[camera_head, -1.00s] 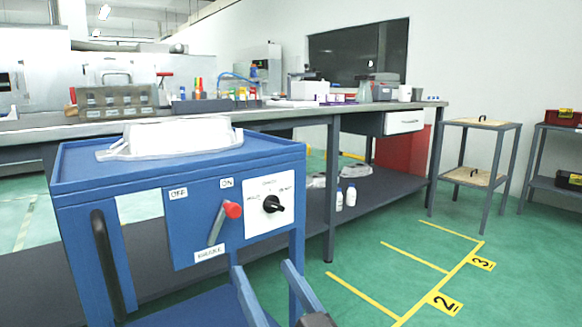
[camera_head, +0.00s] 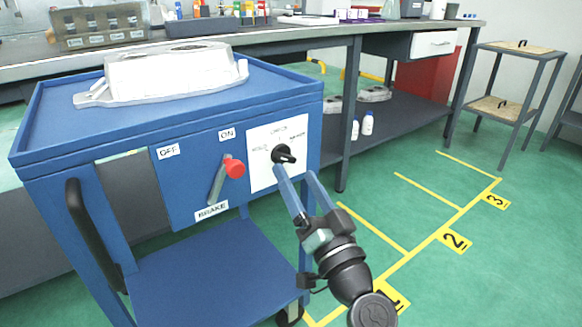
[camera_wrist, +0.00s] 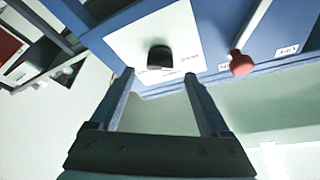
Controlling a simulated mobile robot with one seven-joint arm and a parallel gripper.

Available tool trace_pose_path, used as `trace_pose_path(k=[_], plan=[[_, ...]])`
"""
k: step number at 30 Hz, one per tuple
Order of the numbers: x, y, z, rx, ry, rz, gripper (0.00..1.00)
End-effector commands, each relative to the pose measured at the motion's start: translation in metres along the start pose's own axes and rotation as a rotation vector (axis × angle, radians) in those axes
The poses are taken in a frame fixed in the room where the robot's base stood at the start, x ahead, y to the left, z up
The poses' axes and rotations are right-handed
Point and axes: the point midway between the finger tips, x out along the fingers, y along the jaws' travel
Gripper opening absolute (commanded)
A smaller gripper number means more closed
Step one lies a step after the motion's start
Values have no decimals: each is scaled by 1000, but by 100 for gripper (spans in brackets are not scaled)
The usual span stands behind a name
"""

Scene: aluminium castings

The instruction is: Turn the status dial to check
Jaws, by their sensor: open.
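The black status dial (camera_head: 283,154) sits on a white label plate (camera_head: 262,178) at the right of the blue cart's front panel. Small printed words stand around it; CHECK appears to be at the top. The dial's pointer looks turned to the right in the head view. My gripper (camera_head: 298,184) is open, its two blue fingers reaching up to just below and beside the dial. In the wrist view the dial (camera_wrist: 160,57) lies beyond and between the fingertips (camera_wrist: 159,75), with no contact visible.
A metal casting (camera_head: 172,72) lies on the cart top (camera_head: 62,125). A black handle (camera_head: 92,232) is at the left.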

Motion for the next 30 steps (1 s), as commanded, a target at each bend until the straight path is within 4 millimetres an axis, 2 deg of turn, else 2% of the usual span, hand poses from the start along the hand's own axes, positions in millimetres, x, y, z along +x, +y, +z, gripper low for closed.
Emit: trace_pose_path(k=[3, 7, 19, 30], plan=[[20, -1, 1, 0, 0, -3, 80], [32, 0, 0, 0, 1, 0, 80], [38, 0, 0, 0, 0, 1, 80], [38, 0, 0, 0, 0, 1, 13]])
